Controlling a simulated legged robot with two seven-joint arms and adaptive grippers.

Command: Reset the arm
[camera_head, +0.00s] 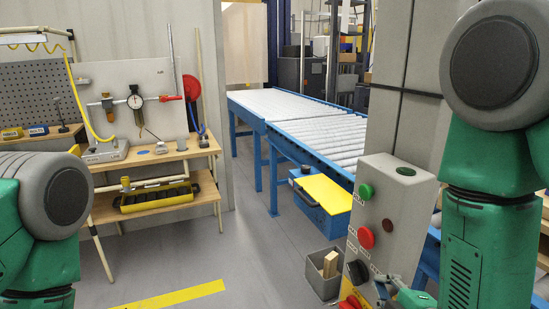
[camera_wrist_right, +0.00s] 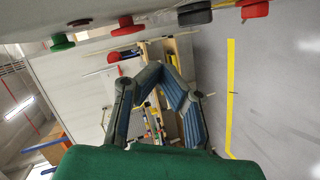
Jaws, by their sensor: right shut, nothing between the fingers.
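My right arm comes down the right side of the head view in green and grey. Its gripper (camera_head: 384,288) shows small at the bottom, beside the lower part of a grey control box (camera_head: 395,205). In the right wrist view the blue-grey fingers of the right gripper (camera_wrist_right: 162,72) are closed together with nothing held. The box carries a green button (camera_head: 365,192), a red button (camera_head: 366,238) and a black knob (camera_head: 357,271). In the wrist view the box's buttons line the top edge, apart from the fingers. My left arm shows at the lower left; its gripper is out of view.
A roller conveyor (camera_head: 300,115) runs behind the box. A blue case with a yellow lid (camera_head: 323,193) and a grey bin (camera_head: 318,280) stand near it. A wooden workbench (camera_head: 165,152) with a gauge panel is at left. The middle floor is clear.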

